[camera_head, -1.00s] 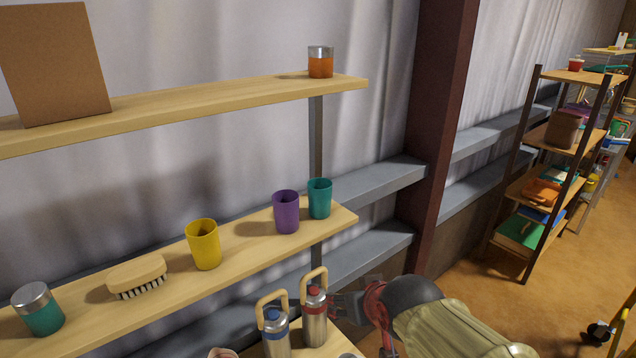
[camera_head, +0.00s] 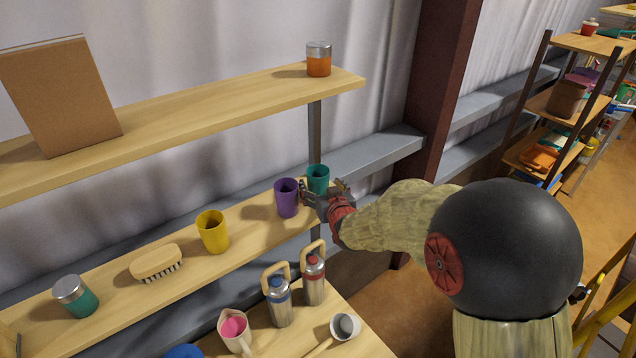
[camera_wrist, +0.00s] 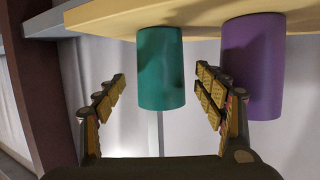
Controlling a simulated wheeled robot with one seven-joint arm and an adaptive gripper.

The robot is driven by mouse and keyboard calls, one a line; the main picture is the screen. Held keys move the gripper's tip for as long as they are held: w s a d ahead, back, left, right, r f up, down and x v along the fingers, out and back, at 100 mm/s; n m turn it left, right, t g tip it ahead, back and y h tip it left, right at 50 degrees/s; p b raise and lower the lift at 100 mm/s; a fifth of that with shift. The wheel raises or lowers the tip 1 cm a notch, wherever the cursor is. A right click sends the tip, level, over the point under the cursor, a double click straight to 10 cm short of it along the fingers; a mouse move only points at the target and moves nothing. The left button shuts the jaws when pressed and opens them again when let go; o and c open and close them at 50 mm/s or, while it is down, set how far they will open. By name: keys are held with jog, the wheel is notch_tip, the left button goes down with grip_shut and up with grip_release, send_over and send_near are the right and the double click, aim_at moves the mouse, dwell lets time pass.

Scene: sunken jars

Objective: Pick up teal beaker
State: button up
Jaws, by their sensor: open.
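The teal beaker (camera_head: 318,178) stands upright at the right end of the middle shelf board. The purple cup (camera_head: 287,198) stands close to its left. My gripper (camera_head: 324,190) is at the shelf's end, in front of the teal beaker, and hides its lower part in the head view. In the wrist view, which looks upside down, the teal beaker (camera_wrist: 160,68) shows between the two open fingers of my gripper (camera_wrist: 160,98), with gaps on both sides. One finger overlaps the purple cup (camera_wrist: 254,65) in that view; I cannot tell whether it touches.
A yellow cup (camera_head: 212,232), a brush (camera_head: 156,261) and a jar (camera_head: 75,296) stand farther left on the same board. An upper shelf board (camera_head: 200,112) runs above, holding an orange jar (camera_head: 318,60).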

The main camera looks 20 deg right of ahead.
jog(key=shift+p+x, duration=0.5)
jog(key=shift+x, duration=3.55)
jog(key=shift+r, duration=0.1)
jog(key=c, duration=1.5)
jog(key=shift+c, duration=0.5)
